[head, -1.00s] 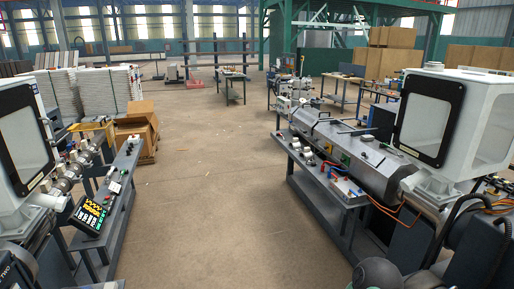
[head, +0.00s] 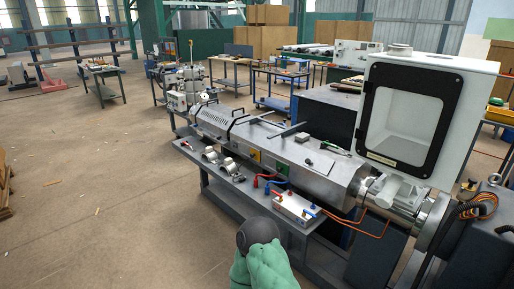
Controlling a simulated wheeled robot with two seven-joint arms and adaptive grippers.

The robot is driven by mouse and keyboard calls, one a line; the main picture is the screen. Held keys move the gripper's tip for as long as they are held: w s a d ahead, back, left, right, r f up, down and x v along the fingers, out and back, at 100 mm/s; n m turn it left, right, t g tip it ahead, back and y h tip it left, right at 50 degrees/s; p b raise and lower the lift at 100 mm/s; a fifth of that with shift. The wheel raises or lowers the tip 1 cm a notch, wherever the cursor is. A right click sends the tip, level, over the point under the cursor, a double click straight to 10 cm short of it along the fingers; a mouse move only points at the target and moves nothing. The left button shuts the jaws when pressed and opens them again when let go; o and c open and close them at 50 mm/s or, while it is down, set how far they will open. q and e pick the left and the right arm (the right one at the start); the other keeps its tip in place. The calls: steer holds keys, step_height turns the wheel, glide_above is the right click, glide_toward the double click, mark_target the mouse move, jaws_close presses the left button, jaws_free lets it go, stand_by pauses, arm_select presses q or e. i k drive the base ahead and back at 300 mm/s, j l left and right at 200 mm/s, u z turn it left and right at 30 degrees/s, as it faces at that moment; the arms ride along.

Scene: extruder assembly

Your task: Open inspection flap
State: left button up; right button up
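The grey steel extruder housing (head: 283,147) runs diagonally across the right half of the head view. A small square plate (head: 320,163) with a small dark knob lies flat on its top, near the hopper end. This plate looks like a closed flap, but I cannot tell for sure that it is the inspection flap. The white hopper (head: 472,110) stands at the right end. Its black-framed window panel (head: 408,112) appears closed. No gripper fingers show. A green part with a dark round cap at the bottom may be my arm.
A side shelf (head: 226,171) along the housing carries metal clamps, red and blue fittings and a silver box (head: 297,208). Orange cables (head: 362,222) hang below the hopper. A green-handled tool (head: 335,149) lies on the housing. Open floor (head: 110,180) lies to the left.

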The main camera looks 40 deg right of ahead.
mark_target(320, 163)
steer(key=i+l+z, duration=0.15)
steer(key=i+z, duration=1.05)
steer(key=i+j+z, duration=0.25)
steer(key=z, duration=0.15)
